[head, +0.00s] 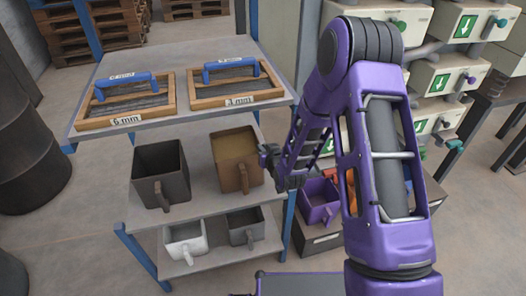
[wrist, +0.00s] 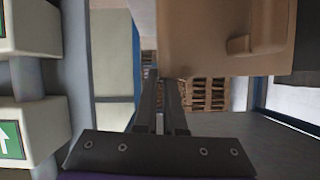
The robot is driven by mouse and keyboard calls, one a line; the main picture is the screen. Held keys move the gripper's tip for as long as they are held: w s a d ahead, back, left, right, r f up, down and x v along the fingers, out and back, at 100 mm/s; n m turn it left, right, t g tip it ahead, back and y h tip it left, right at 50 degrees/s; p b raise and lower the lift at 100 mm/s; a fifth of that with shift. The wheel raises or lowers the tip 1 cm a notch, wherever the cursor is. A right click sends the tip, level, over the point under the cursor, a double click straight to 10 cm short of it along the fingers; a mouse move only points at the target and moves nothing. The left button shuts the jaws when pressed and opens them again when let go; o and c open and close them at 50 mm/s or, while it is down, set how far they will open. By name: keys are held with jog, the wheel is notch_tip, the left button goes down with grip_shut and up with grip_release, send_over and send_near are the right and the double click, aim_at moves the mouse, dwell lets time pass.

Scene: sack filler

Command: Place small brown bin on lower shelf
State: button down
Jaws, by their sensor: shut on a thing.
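The brown bin (head: 232,178) is at the right end of the middle shelf, with its open top up and its handle toward the camera. I cannot tell whether it rests on the shelf or hangs just above it. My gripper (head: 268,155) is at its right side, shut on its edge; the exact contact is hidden. In the wrist view the bin (wrist: 215,45) fills the upper right, by my closely spaced fingertips (wrist: 160,78). The lower shelf (head: 213,258) holds a white bin (head: 186,242) at left and a small grey-brown bin (head: 246,228) at right.
A dark grey bin (head: 160,175) stands left of the brown bin. Two framed sieves (head: 125,103) (head: 237,84) lie on the top shelf. A purple bin (head: 318,202) sits right of the rack. White control boxes (head: 440,75) stand at right, a dark drum (head: 28,140) at left.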

jog(key=shift+f, duration=0.3)
jog(key=c, duration=1.5)
grip_release()
jog(key=shift+f, duration=0.1)
jog(key=o, duration=0.5)
jog(key=shift+s+d+r, duration=0.15)
jog(key=shift+s+r, duration=0.2)
jog(key=shift+s, duration=0.05)
jog(key=v, duration=1.1)
jog(key=shift+p, duration=0.4)
jog(key=shift+f, duration=0.1)
